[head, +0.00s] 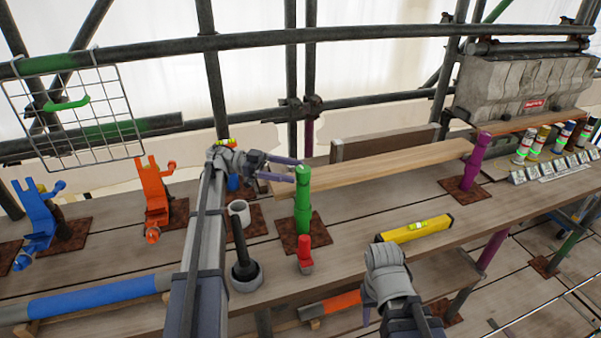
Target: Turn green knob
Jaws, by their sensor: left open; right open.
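A green upright post with a knob-like top (302,205) stands on a rusty square plate on the wooden planks, near the middle of the head view. My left gripper (297,171) reaches in from the left at the height of the post's top. Its two fingers are spread and point right, with their tips at the top's left side; I cannot tell whether they touch it. My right gripper (368,308) is low, right of the post and well apart from it. Its fingers are mostly hidden by its own wrist.
A red bottle-like object (305,256) stands just in front of the post. A yellow level (415,229) lies right. A purple post (474,163) stands farther right; a long board (390,165) lies behind.

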